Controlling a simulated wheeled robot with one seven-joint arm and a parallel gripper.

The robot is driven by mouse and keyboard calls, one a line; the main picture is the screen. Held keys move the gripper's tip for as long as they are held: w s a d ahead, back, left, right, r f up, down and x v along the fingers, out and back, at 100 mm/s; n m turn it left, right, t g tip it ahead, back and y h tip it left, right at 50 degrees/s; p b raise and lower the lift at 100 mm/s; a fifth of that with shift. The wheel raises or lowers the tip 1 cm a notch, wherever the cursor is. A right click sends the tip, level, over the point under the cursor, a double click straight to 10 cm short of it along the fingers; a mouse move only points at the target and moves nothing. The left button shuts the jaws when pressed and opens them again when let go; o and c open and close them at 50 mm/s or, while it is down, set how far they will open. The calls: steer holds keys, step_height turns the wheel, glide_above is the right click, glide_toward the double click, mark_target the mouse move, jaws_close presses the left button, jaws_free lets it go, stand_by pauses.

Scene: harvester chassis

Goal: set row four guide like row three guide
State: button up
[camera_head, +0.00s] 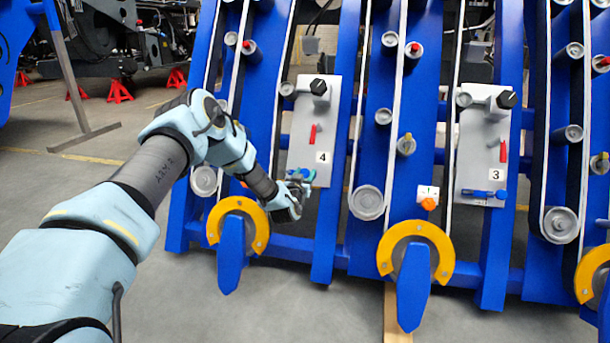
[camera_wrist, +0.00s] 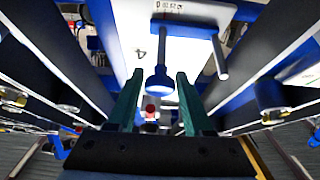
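The row four plate (camera_head: 325,110) is light grey, marked "4". It carries a black knob (camera_head: 318,87) at the top, a red lever (camera_head: 312,134) and a blue guide piece near its lower edge, mostly behind my gripper (camera_head: 300,176). The wrist view shows a blue bar (camera_wrist: 185,29) with a stem ending in a round blue knob (camera_wrist: 160,82). My gripper (camera_wrist: 160,88) is open; its teal fingers stand either side of this knob, with gaps. The row three plate (camera_head: 480,140), marked "3", has a near-horizontal blue guide (camera_head: 483,193) at its bottom, its knob toward the right.
Blue slanted beams, belts and grey rollers (camera_head: 367,202) surround the plates. Yellow ring guards (camera_head: 238,220) with blue pointed dividers stand below. A white box with an orange knob (camera_head: 428,203) sits between the rows. Bare floor lies in front.

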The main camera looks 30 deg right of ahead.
jaws_close()
stand_by(1.0)
